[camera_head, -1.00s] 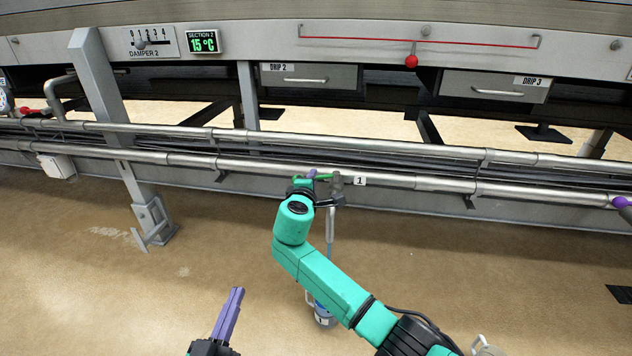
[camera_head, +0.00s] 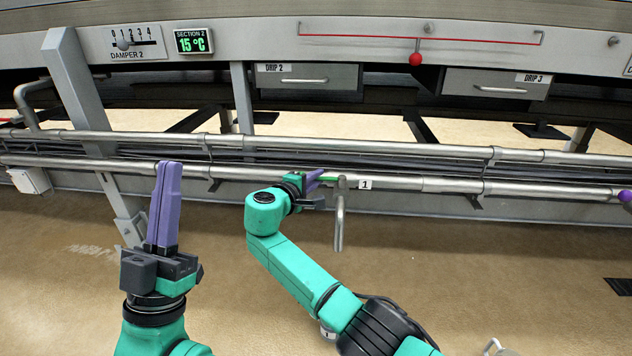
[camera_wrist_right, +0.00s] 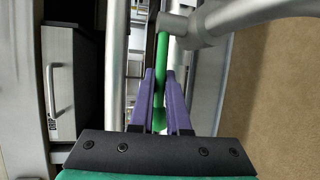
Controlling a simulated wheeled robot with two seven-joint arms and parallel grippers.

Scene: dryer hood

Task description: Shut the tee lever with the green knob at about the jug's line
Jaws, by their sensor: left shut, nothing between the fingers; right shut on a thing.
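The green tee lever (camera_head: 329,180) sits at the tee by the label 1 on the lower pipe. My right gripper (camera_head: 314,179) is at the lever, mostly screened by its own wrist. In the right wrist view the purple fingers (camera_wrist_right: 161,92) are shut on the green lever (camera_wrist_right: 162,62), which runs between them towards the metal tee (camera_wrist_right: 178,26). The spout (camera_head: 339,225) hangs down from the tee, with no stream visible below it. Only a sliver of the jug (camera_head: 328,332) shows behind my right forearm. My left gripper (camera_head: 168,168) is shut and empty, fingers upward.
Two long pipes (camera_head: 440,152) run across the view. A grey post (camera_head: 82,85) stands at the left. Drawers (camera_head: 306,78) and a red-knobbed slider (camera_head: 415,59) are above. A purple knob (camera_head: 625,196) is at the right edge. Floor in front is open.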

